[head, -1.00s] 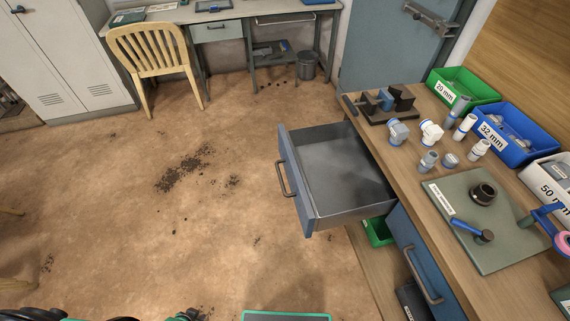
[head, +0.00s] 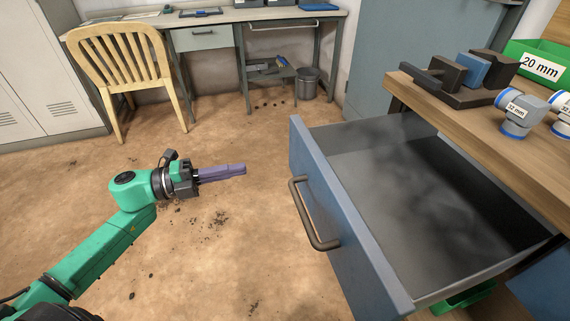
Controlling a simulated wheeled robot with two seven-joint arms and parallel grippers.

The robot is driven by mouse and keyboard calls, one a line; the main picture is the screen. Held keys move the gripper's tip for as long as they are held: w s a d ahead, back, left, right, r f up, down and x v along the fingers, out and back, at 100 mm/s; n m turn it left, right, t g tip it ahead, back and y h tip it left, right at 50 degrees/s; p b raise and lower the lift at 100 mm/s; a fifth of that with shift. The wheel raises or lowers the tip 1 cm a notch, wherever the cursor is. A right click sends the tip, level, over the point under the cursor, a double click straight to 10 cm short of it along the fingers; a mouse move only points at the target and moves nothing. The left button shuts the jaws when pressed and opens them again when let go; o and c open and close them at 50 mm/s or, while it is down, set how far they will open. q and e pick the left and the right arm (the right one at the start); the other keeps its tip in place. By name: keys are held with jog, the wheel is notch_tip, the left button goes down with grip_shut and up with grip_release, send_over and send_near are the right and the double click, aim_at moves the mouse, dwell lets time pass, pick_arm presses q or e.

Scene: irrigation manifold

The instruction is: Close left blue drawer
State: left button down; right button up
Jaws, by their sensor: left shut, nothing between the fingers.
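The left blue drawer (head: 345,225) is pulled far out of the wooden workbench in the head view, and its grey inside looks empty. Its dark bar handle (head: 312,215) is on the front panel, which faces left. My left gripper (head: 240,170) is to the left of the drawer front, with its purple-grey fingers shut and pointing right. There is a clear gap between the fingertips and the drawer, and nothing is held. My right gripper is out of the picture.
The workbench top (head: 430,98) holds a dark vise-like fixture (head: 475,75), pipe fittings (head: 522,112) and a green 20 mm bin (head: 540,62). A green bin (head: 462,299) shows under the drawer. A yellow chair (head: 125,65) stands at back left. The floor between is free.

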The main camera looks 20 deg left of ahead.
aim_at(295, 158)
pick_arm(q)
jog(key=x, duration=1.1)
jog(key=shift+w+f+b, duration=0.1)
jog(key=shift+w+b, duration=0.1)
jog(key=shift+b, duration=0.2)
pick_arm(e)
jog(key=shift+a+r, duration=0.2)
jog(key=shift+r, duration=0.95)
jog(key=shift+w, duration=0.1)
